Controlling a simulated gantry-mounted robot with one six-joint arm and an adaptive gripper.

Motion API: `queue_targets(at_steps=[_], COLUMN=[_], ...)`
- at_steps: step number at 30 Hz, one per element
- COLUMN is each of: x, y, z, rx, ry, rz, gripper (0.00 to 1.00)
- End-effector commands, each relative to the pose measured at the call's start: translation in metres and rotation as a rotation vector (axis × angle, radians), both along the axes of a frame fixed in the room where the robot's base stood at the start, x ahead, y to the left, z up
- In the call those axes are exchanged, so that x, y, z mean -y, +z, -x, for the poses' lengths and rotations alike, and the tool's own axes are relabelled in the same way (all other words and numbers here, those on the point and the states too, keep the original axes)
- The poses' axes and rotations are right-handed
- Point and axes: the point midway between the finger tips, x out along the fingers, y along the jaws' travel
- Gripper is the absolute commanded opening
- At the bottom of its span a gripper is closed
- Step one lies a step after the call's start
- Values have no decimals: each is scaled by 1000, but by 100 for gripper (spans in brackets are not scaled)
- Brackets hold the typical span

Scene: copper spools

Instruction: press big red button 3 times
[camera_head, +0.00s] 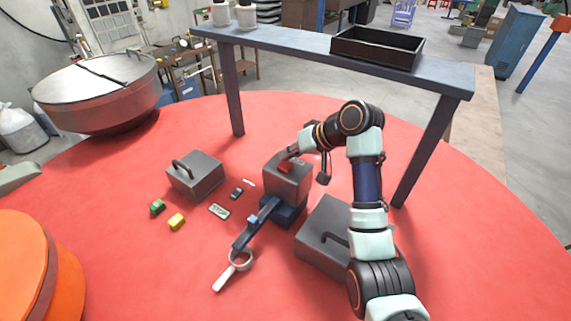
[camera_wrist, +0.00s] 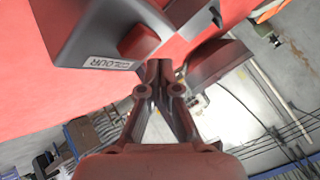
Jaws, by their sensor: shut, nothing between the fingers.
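The red button (camera_head: 285,168) is on top of a grey box (camera_head: 291,184) in the middle of the red table. In the wrist view the red button (camera_wrist: 138,42) stands up from the grey box (camera_wrist: 85,35), beside a label that seems to read "COLOUR". My gripper (camera_head: 287,156) is over the button's end of the box. In the wrist view my gripper (camera_wrist: 160,66) is shut and empty, its fingertips just below the button in the picture. I cannot tell whether they touch it.
A lidded grey box (camera_head: 196,177) with a handle stands left, another grey box (camera_head: 318,245) at front right. A raised shelf (camera_head: 290,42) carries a black tray (camera_head: 376,61).

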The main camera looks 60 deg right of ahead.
Motion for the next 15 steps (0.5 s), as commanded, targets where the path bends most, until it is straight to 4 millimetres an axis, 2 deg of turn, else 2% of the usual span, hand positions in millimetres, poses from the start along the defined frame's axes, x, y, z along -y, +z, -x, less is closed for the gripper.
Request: queue_targets(at_steps=[15], x=[0], y=[-9], z=[0], rx=[0], ry=[-1], rz=[-1], gripper=[0])
